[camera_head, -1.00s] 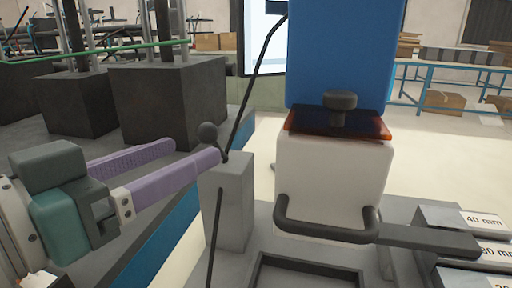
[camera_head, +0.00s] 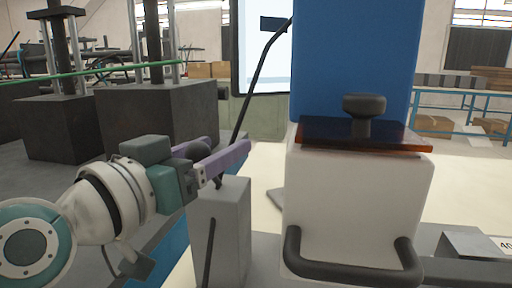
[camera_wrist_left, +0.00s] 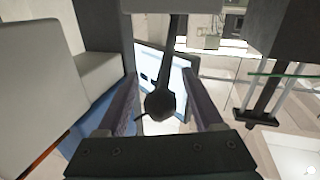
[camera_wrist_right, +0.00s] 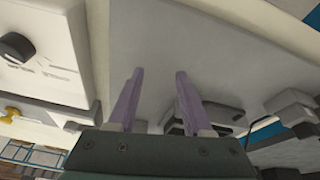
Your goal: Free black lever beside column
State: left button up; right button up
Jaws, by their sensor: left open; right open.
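The black lever has a ball knob (camera_head: 190,150) and rises from the top of a grey post (camera_head: 222,205), left of the blue column (camera_head: 350,55). My left gripper (camera_head: 228,150) is open at the lever, its purple fingers reaching over the post. In the left wrist view the knob (camera_wrist_left: 160,105) lies between the two spread fingers (camera_wrist_left: 160,80), with the lever's shaft running away from it. Contact between finger and knob cannot be told. My right gripper (camera_wrist_right: 158,74) is open and empty over a pale grey surface, and is outside the head view.
A white housing (camera_head: 350,215) with a dark amber plate, a black knob (camera_head: 364,105) and a black handle (camera_head: 350,270) stands right of the post. Dark blocks (camera_head: 155,115) with metal posts stand at left.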

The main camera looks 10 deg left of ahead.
pick_arm(q)
jog(key=shift+w, duration=0.1)
grip_shut()
dwell(0.5)
dwell(0.9)
